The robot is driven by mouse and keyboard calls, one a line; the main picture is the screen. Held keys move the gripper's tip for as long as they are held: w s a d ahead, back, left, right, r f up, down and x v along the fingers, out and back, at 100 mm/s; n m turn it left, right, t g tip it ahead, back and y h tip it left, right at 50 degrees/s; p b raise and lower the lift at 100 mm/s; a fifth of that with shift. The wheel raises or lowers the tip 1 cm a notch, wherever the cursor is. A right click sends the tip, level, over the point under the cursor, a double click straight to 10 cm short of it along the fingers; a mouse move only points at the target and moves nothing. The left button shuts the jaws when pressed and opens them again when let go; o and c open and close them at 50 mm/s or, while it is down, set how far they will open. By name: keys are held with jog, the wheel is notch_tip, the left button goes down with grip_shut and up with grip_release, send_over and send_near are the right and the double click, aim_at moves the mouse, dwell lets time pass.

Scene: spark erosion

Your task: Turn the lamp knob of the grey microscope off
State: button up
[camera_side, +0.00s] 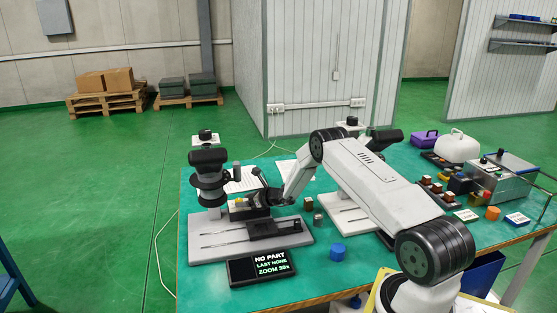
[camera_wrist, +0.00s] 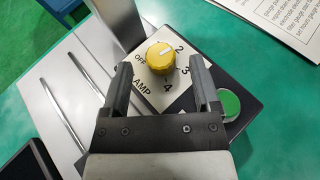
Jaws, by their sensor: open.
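The microscope with a grey base (camera_side: 215,245) and dark head (camera_side: 208,157) stands at the left of the table in the side view. In the wrist view its yellow lamp knob (camera_wrist: 158,60) sits on a white dial plate (camera_wrist: 150,97) marked OFF, 2, 3, 4 and LAMP. The knob's white mark points up and right, toward the 2. My gripper (camera_wrist: 161,68) is open, its fingertips apart on either side of the knob's near edge; contact is not visible.
A green button (camera_wrist: 230,104) lies right of the right finger. A display (camera_side: 262,267) reading NO PART stands before the base. A blue cap (camera_side: 337,252) sits to its right. A second microscope base (camera_side: 340,212) is partly behind my arm. Printed sheets lie behind.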

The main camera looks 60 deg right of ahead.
jog(key=shift+x, duration=1)
grip_shut()
